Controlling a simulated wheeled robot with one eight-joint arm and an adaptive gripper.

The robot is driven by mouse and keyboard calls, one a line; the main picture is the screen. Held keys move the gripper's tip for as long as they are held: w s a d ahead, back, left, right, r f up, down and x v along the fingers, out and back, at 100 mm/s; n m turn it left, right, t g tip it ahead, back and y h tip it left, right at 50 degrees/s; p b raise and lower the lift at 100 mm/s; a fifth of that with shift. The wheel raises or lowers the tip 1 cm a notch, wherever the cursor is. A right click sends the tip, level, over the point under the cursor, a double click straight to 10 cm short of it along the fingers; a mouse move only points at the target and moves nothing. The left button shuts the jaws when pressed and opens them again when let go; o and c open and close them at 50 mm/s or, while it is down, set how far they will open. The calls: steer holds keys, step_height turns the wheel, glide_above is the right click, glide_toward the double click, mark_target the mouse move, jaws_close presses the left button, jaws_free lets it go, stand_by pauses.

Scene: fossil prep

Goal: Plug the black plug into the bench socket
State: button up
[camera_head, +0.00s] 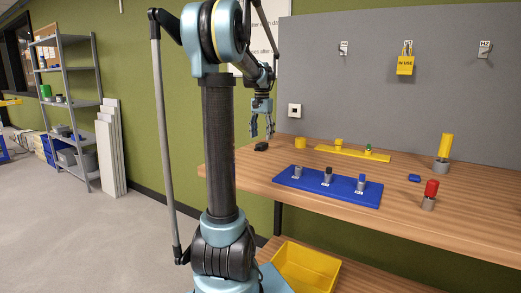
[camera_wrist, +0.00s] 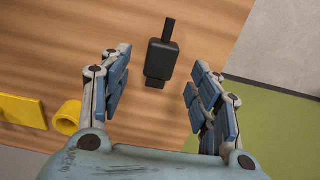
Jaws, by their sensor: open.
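The black plug (camera_head: 261,146) lies on the wooden bench near its left end, below the socket. In the wrist view the plug (camera_wrist: 161,59) lies between and just ahead of my open fingers, with a thin cord stub pointing up the picture. The bench socket (camera_head: 295,111) is a white plate with a dark square opening on the grey back panel. My gripper (camera_head: 262,128) is open, points down and hangs above the plug. Its two fingers (camera_wrist: 158,95) stand on either side of the plug, apart from it.
A yellow cylinder (camera_head: 300,142) and a yellow strip (camera_head: 352,153) with pegs stand right of the plug. A blue tray (camera_head: 310,190) with several pieces lies at the front. A yellow lamp-like object (camera_head: 444,146) and a red-topped one (camera_head: 430,192) stand further right.

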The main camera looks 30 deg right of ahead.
mark_target(261, 143)
steer(key=f, duration=0.5)
steer(key=shift+w+d, duration=0.1)
steer(key=shift+w, duration=0.15)
steer(key=c, duration=1.1)
